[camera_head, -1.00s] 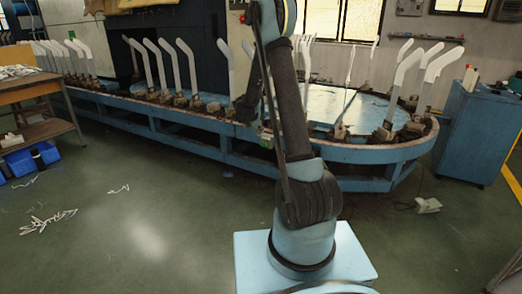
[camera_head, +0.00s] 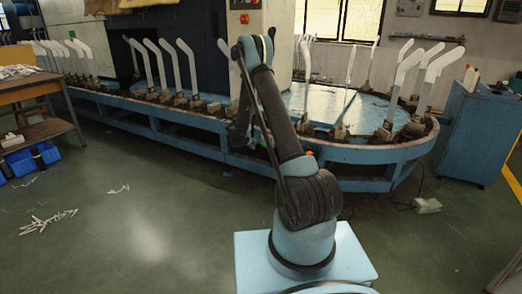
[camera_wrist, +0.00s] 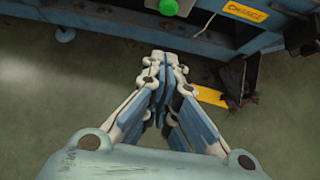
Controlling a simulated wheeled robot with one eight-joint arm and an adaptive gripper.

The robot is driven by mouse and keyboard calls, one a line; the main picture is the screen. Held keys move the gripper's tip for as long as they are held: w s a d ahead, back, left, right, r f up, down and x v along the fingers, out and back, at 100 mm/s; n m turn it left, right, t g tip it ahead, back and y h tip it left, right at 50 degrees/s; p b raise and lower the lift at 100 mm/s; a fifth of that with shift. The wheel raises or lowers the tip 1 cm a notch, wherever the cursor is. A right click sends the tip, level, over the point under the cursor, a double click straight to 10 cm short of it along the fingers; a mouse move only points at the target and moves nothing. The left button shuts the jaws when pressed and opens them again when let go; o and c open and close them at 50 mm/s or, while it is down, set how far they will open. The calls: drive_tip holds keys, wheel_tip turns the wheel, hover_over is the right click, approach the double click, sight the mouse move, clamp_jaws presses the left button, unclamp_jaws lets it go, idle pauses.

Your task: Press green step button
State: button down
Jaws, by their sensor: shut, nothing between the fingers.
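The green button (camera_wrist: 168,7) is at the top edge of the wrist view, a round green cap on a pale housing, partly cut off by the frame. My gripper (camera_wrist: 165,57) is shut and empty, its fingertips together. In the picture the tips lie below the button, with a clear gap between. In the head view the dark far end of my arm hangs by the blue frame of the machine, and the fingers cannot be made out there.
A yellow label (camera_wrist: 245,12) is right of the button on the blue frame. The long blue boarding machine (camera_head: 190,140) carries several upright white sock forms (camera_head: 186,65). A blue cabinet (camera_head: 478,130) stands right. A wooden table (camera_head: 30,88) stands left. The green floor between is mostly clear.

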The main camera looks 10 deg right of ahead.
sight(265, 144)
drive_tip(key=shift+f, duration=0.1)
drive_tip(key=w+d+r+x, duration=0.1)
drive_tip(key=r+x, duration=0.1)
drive_tip(key=x, duration=1)
drive_tip(key=shift+w+d+f, duration=0.15)
drive_tip(key=shift+w+d, duration=0.1)
drive_tip(key=shift+w, duration=0.3)
